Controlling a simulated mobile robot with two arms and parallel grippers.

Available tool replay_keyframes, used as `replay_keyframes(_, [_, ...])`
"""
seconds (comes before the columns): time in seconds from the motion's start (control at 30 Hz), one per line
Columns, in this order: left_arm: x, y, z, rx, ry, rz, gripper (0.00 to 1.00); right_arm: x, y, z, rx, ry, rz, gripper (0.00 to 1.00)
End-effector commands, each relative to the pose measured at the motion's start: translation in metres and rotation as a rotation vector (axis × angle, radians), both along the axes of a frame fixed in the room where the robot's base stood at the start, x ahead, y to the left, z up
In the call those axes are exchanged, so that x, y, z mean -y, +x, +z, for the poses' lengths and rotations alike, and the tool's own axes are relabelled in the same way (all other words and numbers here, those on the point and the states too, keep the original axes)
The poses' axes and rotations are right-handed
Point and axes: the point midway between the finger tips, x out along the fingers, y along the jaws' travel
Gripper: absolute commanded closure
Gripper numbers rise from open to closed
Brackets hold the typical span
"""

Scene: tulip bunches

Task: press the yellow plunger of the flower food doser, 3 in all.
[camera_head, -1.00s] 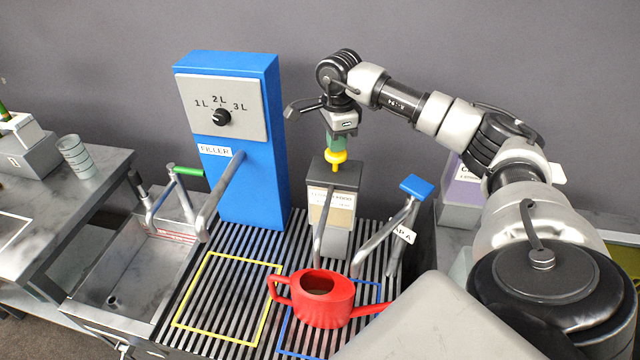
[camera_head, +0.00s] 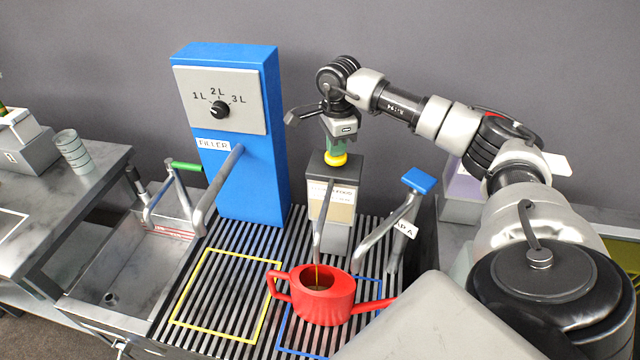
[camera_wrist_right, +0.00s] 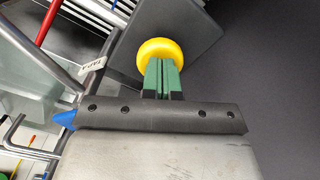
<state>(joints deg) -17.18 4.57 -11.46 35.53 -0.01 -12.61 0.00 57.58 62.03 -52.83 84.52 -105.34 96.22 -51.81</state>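The flower food doser (camera_head: 333,203) is a grey box with a label. Its yellow plunger (camera_head: 336,160) is low, close against the doser's top. My right gripper (camera_head: 336,150) points straight down with its green fingers together, tips on the plunger. In the right wrist view the shut green fingers (camera_wrist_right: 163,72) touch the yellow plunger (camera_wrist_right: 160,50). A thin yellowish stream runs from the doser's spout into the red watering can (camera_head: 325,299), which stands over the blue outline below. My left gripper is not in view.
The blue filler (camera_head: 235,150) with a dial stands left of the doser. A tap with a blue handle (camera_head: 417,181) stands close on the right. The yellow-outlined area (camera_head: 226,295) of the grate is empty. A sink lies further left.

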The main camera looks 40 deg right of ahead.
Motion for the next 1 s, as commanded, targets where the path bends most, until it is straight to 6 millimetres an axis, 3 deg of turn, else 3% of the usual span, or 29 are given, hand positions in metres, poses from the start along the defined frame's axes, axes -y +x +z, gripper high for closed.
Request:
replay_keyframes(0.57, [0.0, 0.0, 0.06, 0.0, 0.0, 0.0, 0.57, 0.0, 0.0, 0.078, 0.001, 0.0, 0.0, 1.0])
replay_keyframes(1.0, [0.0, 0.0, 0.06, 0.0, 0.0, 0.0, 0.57, 0.0, 0.0, 0.08, 0.0, 0.0, 0.0, 1.0])
